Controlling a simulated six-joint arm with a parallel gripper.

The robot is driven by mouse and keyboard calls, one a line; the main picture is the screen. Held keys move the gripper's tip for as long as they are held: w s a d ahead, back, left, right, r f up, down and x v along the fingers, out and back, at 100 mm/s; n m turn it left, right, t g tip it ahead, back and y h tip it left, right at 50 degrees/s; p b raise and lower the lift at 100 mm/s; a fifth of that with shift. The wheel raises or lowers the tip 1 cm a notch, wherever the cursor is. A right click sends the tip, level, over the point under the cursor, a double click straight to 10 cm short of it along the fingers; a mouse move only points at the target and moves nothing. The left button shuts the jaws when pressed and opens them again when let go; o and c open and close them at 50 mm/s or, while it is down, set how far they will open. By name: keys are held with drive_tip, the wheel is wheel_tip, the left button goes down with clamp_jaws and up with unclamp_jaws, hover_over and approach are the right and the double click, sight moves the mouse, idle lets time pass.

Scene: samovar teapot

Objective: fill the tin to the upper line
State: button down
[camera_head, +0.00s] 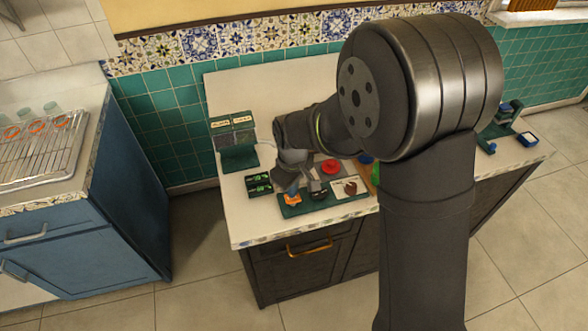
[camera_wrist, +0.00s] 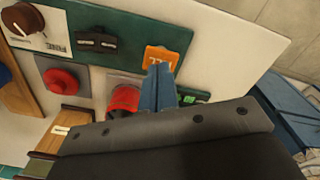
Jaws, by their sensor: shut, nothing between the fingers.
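I cannot make out a tin or an upper line in either view. My gripper (camera_wrist: 160,74) is shut and empty, its blue fingers together. Its tips are at the near edge of an orange control (camera_wrist: 161,56) on a dark green panel (camera_wrist: 126,27); I cannot tell whether they touch it. The head view shows the orange control (camera_head: 292,201) just below my gripper (camera_head: 291,191). Beside it on the panel are a black lever-like part (camera_wrist: 97,41) and a dark round knob (camera_wrist: 24,18) with a white label.
A red round knob (camera_wrist: 62,80) sits on a grey plate. Another red part (camera_wrist: 123,98) is partly hidden by my gripper. The counter's back left (camera_head: 250,88) is clear.

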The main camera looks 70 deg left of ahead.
drive_tip(key=shift+f, duration=0.1)
drive_tip(key=shift+f, duration=0.95)
idle(7.0)
